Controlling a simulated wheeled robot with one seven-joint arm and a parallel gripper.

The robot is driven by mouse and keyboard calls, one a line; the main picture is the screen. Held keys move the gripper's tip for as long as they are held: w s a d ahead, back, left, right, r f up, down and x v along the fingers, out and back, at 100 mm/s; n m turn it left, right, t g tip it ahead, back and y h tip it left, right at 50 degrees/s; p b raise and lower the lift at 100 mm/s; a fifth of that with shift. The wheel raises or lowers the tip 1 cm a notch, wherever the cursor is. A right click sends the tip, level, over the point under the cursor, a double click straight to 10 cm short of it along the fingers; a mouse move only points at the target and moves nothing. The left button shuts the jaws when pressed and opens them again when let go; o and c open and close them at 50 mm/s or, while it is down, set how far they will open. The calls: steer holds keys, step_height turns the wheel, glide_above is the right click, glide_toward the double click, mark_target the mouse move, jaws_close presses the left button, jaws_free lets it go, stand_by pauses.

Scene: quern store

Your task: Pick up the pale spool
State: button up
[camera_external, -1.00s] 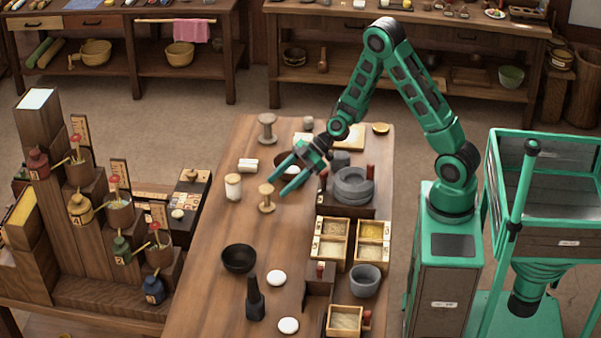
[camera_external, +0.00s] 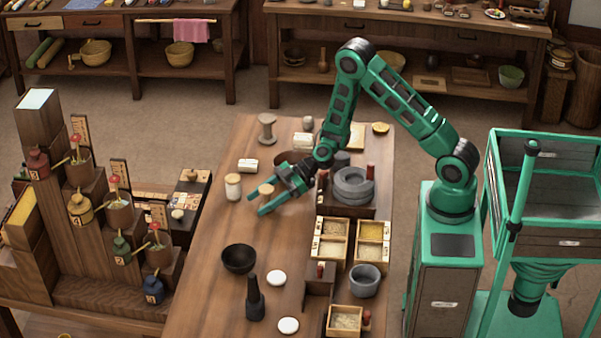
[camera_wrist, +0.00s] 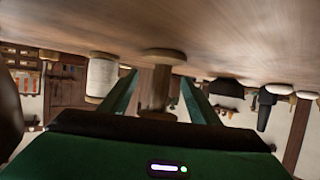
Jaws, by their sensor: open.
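The pale spool (camera_external: 266,189) stands upright on the long wooden table, partly hidden by my fingers in the external view. My gripper (camera_external: 257,201) is open and low over the table, with one finger on each side of the spool. In the wrist view, which is upside down, the spool (camera_wrist: 156,85) stands between the two open fingers (camera_wrist: 160,78), with a gap on both sides. A second, greyer spool (camera_external: 267,128) stands farther back on the table.
A dark bowl (camera_external: 239,258) is toward the front. The stone quern (camera_external: 353,187) stands to the right. Bare tabletop lies in front of my gripper.

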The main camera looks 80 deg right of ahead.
steer(key=shift+x, duration=0.9)
steer(key=shift+w, duration=0.1)
steer(key=c, duration=1.2)
steer(key=shift+o, duration=0.2)
steer(key=shift+r, duration=0.1)
